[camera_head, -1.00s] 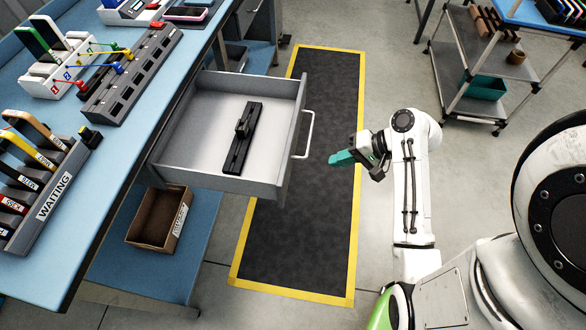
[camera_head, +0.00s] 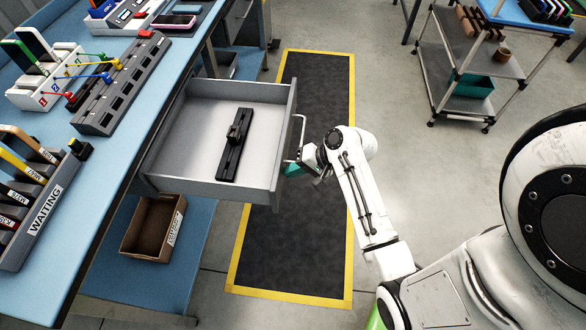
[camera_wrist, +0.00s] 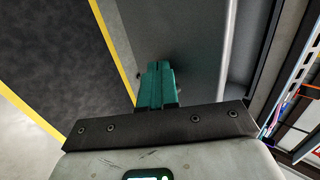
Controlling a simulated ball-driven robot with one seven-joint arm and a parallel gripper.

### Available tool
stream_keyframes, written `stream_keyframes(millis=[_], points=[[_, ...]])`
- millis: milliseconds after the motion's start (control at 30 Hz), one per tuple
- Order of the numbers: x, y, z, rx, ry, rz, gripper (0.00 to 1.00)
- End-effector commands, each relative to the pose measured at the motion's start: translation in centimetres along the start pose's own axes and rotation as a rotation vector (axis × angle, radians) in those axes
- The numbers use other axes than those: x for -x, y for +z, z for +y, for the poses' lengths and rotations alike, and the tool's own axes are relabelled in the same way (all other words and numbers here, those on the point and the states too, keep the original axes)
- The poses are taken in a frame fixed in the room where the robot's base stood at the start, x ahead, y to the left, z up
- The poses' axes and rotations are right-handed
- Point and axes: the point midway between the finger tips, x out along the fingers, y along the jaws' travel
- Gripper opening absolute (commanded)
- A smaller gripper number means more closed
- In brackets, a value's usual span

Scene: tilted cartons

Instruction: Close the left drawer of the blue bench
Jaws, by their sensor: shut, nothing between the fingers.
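The grey drawer (camera_head: 262,180) of the blue bench (camera_head: 122,128) is pulled far out over the floor mat. A black slotted part (camera_head: 233,145) lies inside it. The drawer has a bar handle (camera_head: 301,137) on its front. My gripper (camera_head: 290,170) has teal fingers and is at the drawer's front, by the handle. In the wrist view the shut teal fingers (camera_wrist: 158,84) point at the grey drawer front (camera_wrist: 180,40). Whether they touch it I cannot tell. The fingers hold nothing.
A black mat (camera_head: 295,240) with a yellow border lies under the drawer. A cardboard box (camera_head: 152,228) sits on the bench's lower shelf. A WAITING rack (camera_head: 40,215) stands on the bench top. A wheeled cart (camera_head: 480,75) stands at the upper right.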

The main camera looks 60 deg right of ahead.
Motion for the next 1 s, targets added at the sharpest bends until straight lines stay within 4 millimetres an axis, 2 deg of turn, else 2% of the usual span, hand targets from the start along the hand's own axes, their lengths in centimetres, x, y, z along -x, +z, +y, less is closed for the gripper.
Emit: stream_keyframes(millis=[267, 467, 667, 1000], points=[[-0.1, 0.0, -0.1, 0.000, 0.000, 0.000, 0.00], [-1.3, 0.0, -1.5, 0.003, -0.002, -0.002, 0.00], [-4.3, 0.1, -4.4, 0.006, -0.002, -0.004, 0.00], [-11.4, 0.1, -10.7, 0.006, -0.002, -0.003, 0.00]])
